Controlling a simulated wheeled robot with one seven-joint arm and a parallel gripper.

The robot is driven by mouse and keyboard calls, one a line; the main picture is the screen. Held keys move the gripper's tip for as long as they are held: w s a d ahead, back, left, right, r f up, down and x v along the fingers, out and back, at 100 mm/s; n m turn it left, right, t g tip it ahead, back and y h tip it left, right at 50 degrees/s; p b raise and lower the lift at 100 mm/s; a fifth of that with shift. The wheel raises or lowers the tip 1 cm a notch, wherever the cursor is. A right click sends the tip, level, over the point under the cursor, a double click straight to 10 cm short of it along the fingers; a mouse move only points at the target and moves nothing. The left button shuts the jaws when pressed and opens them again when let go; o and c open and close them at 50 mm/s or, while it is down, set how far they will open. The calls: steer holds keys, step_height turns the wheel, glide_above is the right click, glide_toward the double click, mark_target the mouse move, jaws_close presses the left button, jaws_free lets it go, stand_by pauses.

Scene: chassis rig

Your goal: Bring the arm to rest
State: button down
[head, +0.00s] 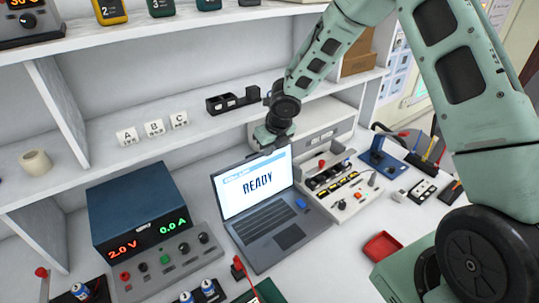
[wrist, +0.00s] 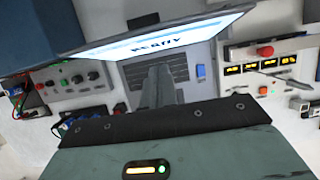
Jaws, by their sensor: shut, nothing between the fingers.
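My gripper (head: 262,147) hangs above and behind the laptop screen in the head view, at the end of my green arm. In the wrist view its fingers (wrist: 172,62) are together, with nothing between them, and show in front of the laptop's keyboard. The open laptop (head: 268,228) stands on the bench and its screen reads READY; it also shows in the wrist view (wrist: 140,77). My fingertips are hard to make out in the head view.
A blue power supply (head: 130,205) reading 2.0 V and 0.0 A stands left of the laptop. A beige panel with a red button (head: 345,190) lies to its right. A red tray (head: 382,247) sits at right. Shelves (head: 110,150) hold blocks A, B, C.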

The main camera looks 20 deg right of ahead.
steer(key=r, duration=0.5)
steer(key=shift+s+r+p, duration=0.25)
steer(key=shift+r+p, duration=0.05)
steer(key=shift+r, duration=0.05)
steer(key=s+a+r+m+g+b, duration=0.1)
steer(key=s+a+m, duration=0.3)
steer(key=s+m, duration=0.6)
steer(key=s+a+r+m+g+b, duration=0.1)
steer(key=s+a+m+b, duration=0.3)
steer(key=s+m, duration=0.6)
steer(key=s+a+r+m+g+b, duration=0.1)
steer(key=s+a+m, duration=0.3)
steer(key=s+m, duration=0.6)
steer(key=s+g+b, duration=0.1)
steer(key=s, duration=0.4)
steer(key=shift+s+a+r+m, duration=0.3)
steer(key=shift+s+a+r, duration=0.1)
steer(key=shift+d, duration=0.1)
